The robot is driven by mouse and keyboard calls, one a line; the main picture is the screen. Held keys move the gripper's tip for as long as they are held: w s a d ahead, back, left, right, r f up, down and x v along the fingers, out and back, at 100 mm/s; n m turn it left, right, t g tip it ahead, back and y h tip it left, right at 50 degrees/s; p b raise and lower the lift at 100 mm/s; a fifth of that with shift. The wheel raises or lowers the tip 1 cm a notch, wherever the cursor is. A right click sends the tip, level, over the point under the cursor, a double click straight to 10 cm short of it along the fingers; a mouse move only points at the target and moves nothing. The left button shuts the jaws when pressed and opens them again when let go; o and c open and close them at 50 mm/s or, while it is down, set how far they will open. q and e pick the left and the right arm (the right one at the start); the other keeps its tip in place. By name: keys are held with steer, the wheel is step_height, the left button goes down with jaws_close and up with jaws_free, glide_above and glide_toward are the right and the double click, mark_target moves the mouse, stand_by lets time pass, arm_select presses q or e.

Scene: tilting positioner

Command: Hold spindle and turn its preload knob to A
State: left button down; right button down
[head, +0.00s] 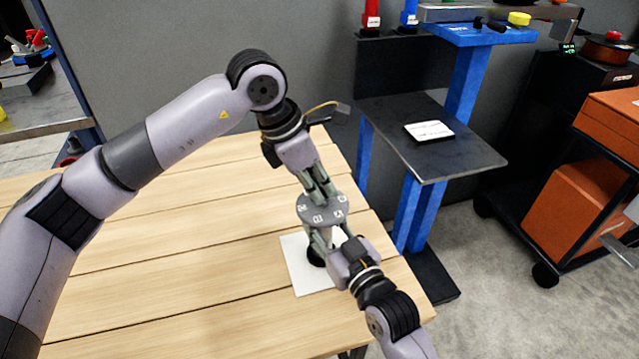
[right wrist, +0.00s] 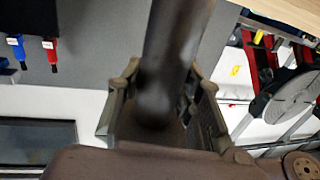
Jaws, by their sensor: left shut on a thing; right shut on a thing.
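The spindle stands on a white plate (head: 302,275) on the wooden table, with a dark round foot (head: 314,257). Its top is a grey lettered disc (head: 320,209); the letters are too small and turned to read surely. My left gripper (head: 319,188) comes down from above, shut on the preload knob at the disc's middle, which its fingers hide. My right gripper (head: 324,238) reaches in from the lower right, below the disc, shut on the spindle's body. In the right wrist view, a dark, blurred spindle shaft (right wrist: 175,60) stands between the right fingers (right wrist: 165,100).
The wooden table (head: 190,250) is clear left of the plate. Beyond its right edge stands a blue-legged stand with a dark shelf (head: 465,150) bearing a white-topped block (head: 429,131). A dark cart with orange boxes (head: 570,205) is at the far right.

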arm_select(q)
steer(key=shift+m, duration=0.3)
steer(key=m+g, duration=0.2)
steer(key=m, duration=0.3)
steer(key=shift+w, duration=0.2)
steer(key=m+g, duration=0.1)
steer(key=m, duration=0.2)
steer(key=m+g, duration=0.1)
steer(key=m, duration=0.2)
steer(key=shift+w+y, duration=0.1)
steer(key=shift+y, duration=0.3)
stand_by(0.3)
steer(key=c, duration=1.7)
jaws_free()
steer(key=shift+o, duration=0.2)
steer(key=v, duration=1.2)
steer(key=shift+w, duration=0.2)
steer(key=shift+f, duration=0.1)
